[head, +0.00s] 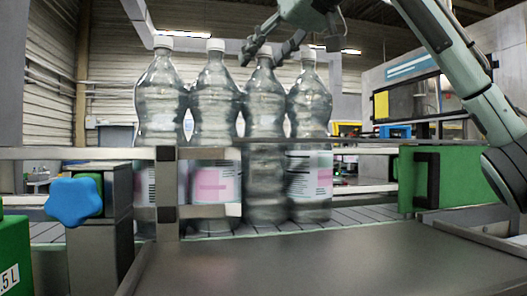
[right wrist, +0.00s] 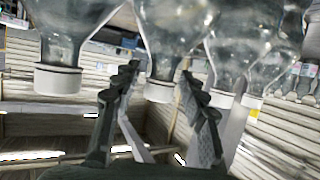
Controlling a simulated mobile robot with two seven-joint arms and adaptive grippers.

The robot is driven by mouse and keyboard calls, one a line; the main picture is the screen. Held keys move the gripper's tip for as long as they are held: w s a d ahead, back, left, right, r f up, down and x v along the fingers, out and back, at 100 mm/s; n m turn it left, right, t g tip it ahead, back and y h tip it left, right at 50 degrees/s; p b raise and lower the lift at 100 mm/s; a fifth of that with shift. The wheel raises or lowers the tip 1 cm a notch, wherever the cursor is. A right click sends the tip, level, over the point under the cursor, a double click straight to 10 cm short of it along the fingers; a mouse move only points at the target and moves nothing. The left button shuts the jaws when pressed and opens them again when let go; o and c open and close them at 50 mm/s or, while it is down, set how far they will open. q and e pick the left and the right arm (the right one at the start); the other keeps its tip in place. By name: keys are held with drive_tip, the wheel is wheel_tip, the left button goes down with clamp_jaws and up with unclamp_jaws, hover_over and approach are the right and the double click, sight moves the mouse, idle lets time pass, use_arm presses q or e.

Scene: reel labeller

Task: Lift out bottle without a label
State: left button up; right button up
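Several clear bottles with white caps stand upright in a row on the conveyor. The third from the left, the bottle without a label (head: 265,150), shows bare clear plastic low down. Its neighbours have pink-and-white labels: the second bottle (head: 213,105) and the rightmost bottle (head: 309,110). My right gripper (head: 268,47) is open at the cap of the unlabelled bottle, coming from above right. In the right wrist view, upside down, the open fingers (right wrist: 160,74) stand either side of a white cap (right wrist: 158,92), with gaps visible. My left gripper is not in view.
A metal guide rail (head: 350,150) runs in front of the bottles. A blue knob (head: 74,198) on a post stands at left, a green block (head: 447,176) at right. A flat dark plate (head: 320,262) in the foreground is clear. The neighbouring bottles stand close on both sides.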

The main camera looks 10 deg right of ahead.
clamp_jaws()
drive_tip(key=shift+s+r, duration=0.1)
drive_tip(key=shift+r, duration=0.2)
